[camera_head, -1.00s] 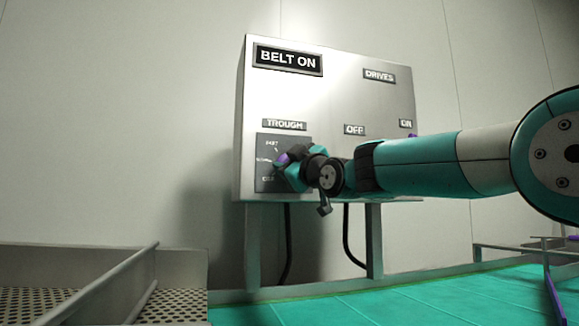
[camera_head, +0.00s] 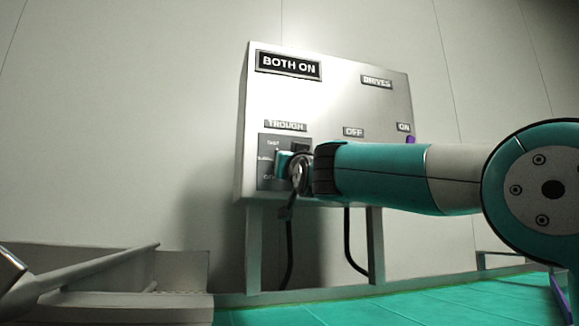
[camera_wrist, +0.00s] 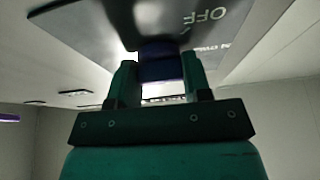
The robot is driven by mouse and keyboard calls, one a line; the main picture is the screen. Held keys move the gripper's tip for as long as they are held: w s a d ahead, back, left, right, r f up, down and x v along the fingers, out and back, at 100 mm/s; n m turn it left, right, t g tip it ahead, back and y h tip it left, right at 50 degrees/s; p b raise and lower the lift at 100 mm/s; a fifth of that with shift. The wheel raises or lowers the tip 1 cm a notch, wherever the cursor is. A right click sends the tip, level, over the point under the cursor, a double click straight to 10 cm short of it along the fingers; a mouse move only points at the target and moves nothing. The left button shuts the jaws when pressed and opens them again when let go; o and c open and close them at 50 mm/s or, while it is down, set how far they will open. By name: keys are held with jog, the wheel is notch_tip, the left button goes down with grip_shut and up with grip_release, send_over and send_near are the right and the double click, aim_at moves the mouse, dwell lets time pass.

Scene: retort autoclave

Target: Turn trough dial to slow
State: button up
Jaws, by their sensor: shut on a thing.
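The trough dial's dark plate (camera_head: 270,184) sits at the lower left of the control box (camera_head: 330,105), under the TROUGH label (camera_head: 285,126). Its markings show along its left side, small and blurred, with what looks like OFF lowest. My gripper (camera_head: 284,163) is at the plate and covers the knob in the head view. In the wrist view, my gripper's fingers (camera_wrist: 160,75) are shut on the purple trough dial knob (camera_wrist: 160,64). The word OFF shows on the plate there (camera_wrist: 205,17). The knob's pointed setting is hidden.
The sign (camera_head: 289,66) on the box reads BOTH ON. To the right are DRIVES, OFF and ON labels, with a purple part (camera_head: 411,140) below ON, partly behind my arm. A metal trough with a rail (camera_head: 95,265) lies at lower left, a teal belt (camera_head: 400,297) in front.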

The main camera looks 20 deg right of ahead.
jog(key=shift+f+m, duration=0.1)
jog(key=shift+m, duration=0.4)
jog(key=o, duration=0.9)
jog(key=b+v, duration=0.5)
jog(key=v, duration=1.2)
jog(key=shift+s+a, duration=0.15)
jog(key=shift+s, duration=0.1)
